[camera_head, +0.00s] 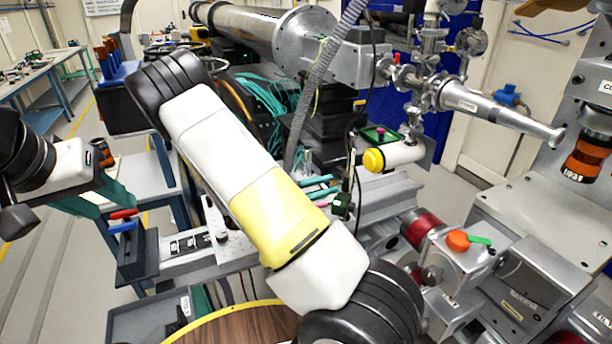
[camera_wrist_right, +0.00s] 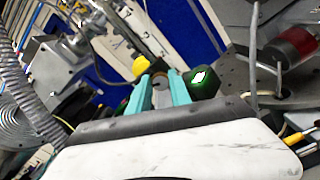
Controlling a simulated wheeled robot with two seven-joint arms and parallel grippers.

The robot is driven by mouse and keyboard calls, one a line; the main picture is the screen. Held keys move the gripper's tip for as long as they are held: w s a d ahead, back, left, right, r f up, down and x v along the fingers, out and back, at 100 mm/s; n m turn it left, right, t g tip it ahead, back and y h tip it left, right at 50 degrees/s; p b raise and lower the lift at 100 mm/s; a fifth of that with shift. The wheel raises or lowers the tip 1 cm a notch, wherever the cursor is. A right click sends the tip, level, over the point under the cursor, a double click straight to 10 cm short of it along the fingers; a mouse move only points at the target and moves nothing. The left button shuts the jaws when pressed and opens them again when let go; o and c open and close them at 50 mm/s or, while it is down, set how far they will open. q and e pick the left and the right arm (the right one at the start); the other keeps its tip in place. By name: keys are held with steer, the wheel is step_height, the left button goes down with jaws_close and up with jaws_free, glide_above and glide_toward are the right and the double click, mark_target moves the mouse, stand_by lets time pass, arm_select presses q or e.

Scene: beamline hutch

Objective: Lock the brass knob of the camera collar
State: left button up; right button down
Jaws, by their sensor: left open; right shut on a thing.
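In the head view, the right gripper's teal fingers (camera_head: 320,187) show beyond my white and yellow forearm, next to a small dark upright device (camera_head: 343,204). I cannot make out the collar clearly. My left gripper (camera_head: 112,197) is open at the left, away from the knob.
Red and blue handles (camera_head: 123,220) are near the left gripper. A black and orange cylinder (camera_head: 588,158) is at the far right.

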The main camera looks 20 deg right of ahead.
steer(key=m, duration=0.5)
steer(key=shift+m, duration=0.3)
steer(key=m, duration=0.5)
steer(key=shift+s+f, duration=0.1)
steer(key=shift+f, duration=0.05)
steer(key=shift+m, duration=0.3)
steer(key=c, duration=1.2)
jaws_free()
steer(key=shift+f, duration=0.1)
